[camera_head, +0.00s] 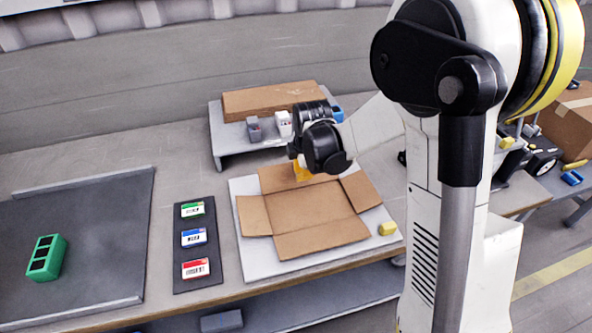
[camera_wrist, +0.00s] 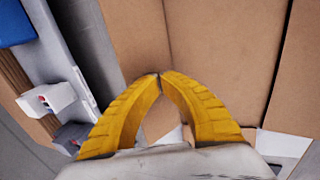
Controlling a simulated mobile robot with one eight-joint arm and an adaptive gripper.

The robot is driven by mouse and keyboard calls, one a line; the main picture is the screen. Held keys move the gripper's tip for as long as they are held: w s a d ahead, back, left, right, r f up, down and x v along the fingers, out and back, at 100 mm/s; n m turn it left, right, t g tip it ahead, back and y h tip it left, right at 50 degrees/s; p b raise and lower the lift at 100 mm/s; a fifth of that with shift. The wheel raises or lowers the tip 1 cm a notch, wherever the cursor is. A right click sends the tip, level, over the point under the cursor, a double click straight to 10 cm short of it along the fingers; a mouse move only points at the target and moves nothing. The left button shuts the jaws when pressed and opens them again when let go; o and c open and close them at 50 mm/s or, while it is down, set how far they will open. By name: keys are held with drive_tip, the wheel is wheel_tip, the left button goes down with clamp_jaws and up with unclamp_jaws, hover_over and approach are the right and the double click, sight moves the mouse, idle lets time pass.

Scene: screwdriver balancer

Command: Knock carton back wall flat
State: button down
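The brown cardboard carton (camera_head: 305,208) lies opened out on a white board (camera_head: 244,186). Its left panel (camera_head: 254,215), front panel (camera_head: 322,238) and right panel (camera_head: 360,192) splay outward. The back wall (camera_head: 276,178) also appears folded outward, though my gripper partly hides it and I cannot tell if it is fully flat. My gripper (camera_head: 303,173) is over the back wall, pointing down. In the wrist view the yellow fingertips (camera_wrist: 160,76) meet with nothing between them, over brown cardboard (camera_wrist: 215,50). I cannot tell whether they touch it.
A dark label panel (camera_head: 194,245) and a green block (camera_head: 46,258) are left.

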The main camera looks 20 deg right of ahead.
drive_tip(key=shift+w, duration=0.25)
drive_tip(key=shift+s, duration=0.65)
wheel_tip(320, 180, up, 7)
drive_tip(key=p, duration=0.5)
drive_tip(key=shift+s, duration=0.1)
idle(1.2)
